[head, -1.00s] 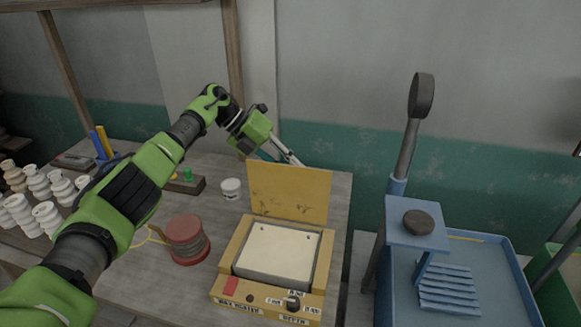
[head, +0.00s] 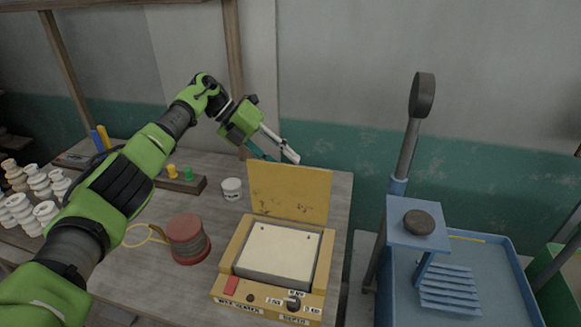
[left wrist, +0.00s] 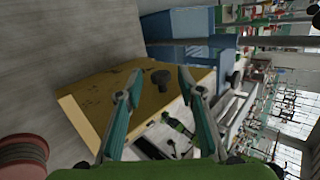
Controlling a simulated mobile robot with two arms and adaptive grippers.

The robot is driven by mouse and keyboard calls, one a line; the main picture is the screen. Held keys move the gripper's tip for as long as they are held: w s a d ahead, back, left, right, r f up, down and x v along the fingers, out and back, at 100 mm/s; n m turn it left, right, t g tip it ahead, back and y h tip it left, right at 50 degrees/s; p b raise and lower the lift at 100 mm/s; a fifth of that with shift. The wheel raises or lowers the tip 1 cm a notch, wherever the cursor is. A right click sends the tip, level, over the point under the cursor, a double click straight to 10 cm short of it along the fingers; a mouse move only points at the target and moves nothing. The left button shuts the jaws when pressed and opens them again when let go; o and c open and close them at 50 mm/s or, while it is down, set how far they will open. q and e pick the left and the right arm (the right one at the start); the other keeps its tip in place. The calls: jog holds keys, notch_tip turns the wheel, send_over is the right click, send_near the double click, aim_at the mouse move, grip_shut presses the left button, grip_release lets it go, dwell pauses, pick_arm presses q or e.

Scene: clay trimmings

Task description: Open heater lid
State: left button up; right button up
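The yellow heater (head: 225,289) sits on the wooden bench with its pale square plate uncovered. Its yellow lid (head: 290,193) stands up, roughly vertical, at the back edge of the box. My left gripper (head: 276,155) is above and behind the top edge of the lid, empty. In the left wrist view the gripper (left wrist: 160,72) has its two teal-lined fingers spread apart. The lid (left wrist: 100,98) lies beyond them there, and its dark round knob (left wrist: 160,79) shows between the fingertips, apart from them. My right gripper is not in view.
A red wire spool (head: 188,240) and a white tub (head: 232,188) stand left of the heater. Several white turned pieces crowd the bench's left end. A blue press (head: 417,225) with an upright lever stands to the right.

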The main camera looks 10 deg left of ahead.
pick_arm(q)
jog(key=v, duration=0.8)
jog(key=shift+a+r, duration=0.2)
